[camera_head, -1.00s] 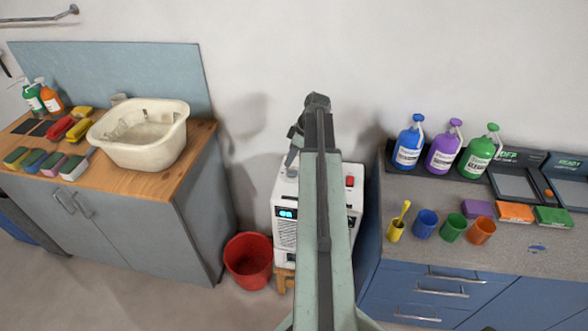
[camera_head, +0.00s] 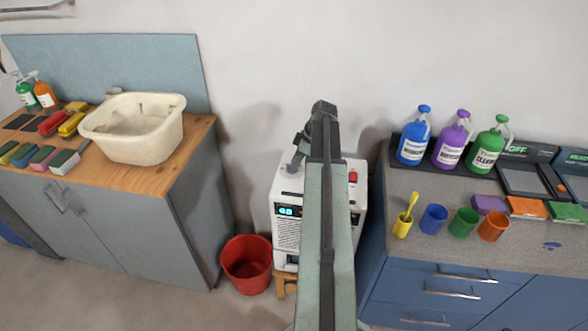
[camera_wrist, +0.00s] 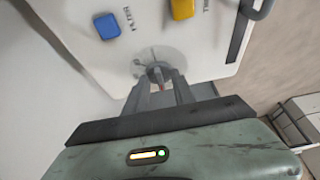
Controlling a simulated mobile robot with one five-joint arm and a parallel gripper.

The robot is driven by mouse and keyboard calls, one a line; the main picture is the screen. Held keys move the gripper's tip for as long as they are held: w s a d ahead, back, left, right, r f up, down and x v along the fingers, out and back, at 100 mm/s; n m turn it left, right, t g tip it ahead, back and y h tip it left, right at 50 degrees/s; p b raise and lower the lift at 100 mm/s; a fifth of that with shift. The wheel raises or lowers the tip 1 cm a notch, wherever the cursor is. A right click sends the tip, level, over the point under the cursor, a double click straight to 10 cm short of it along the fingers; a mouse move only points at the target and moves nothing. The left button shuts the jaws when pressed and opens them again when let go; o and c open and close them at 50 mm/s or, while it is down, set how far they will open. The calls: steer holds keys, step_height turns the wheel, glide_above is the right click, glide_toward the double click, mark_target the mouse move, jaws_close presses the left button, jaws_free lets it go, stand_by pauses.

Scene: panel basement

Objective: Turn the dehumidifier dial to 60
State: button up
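The white dehumidifier (camera_head: 287,236) stands low between the two counters. Its front display (camera_head: 288,211) shows blue digits that look like 60, though they are small and blurred. In the wrist view the grey dial (camera_wrist: 157,72) sits on a pale round marking on the white top panel. My gripper (camera_wrist: 160,82) points at the dial, with its fingers close on either side of the knob, and appears shut on it. The fingers hide part of the knob, and I cannot read its pointer. In the head view my gripper (camera_head: 297,162) is at the dehumidifier's top, and my arm covers part of the machine.
A blue button (camera_wrist: 106,26) and a yellow button (camera_wrist: 182,9) lie beyond the dial. A red switch (camera_head: 352,177) is on the top's right. A red bucket (camera_head: 246,263) stands left of the machine. Counters flank it, the left bearing a basin (camera_head: 133,130).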

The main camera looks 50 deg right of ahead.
steer(key=shift+r, duration=0.1)
jaws_close()
steer(key=shift+a, duration=0.45)
steer(key=shift+d, duration=0.25)
steer(key=m+h, duration=0.1)
steer(key=m, duration=0.3)
steer(key=shift+s+a+m+h, duration=0.2)
steer(key=shift+m+h, duration=0.1)
steer(key=shift+h, duration=0.1)
steer(key=shift+m+h, duration=0.7)
steer(key=shift+m, duration=1.3)
jaws_free()
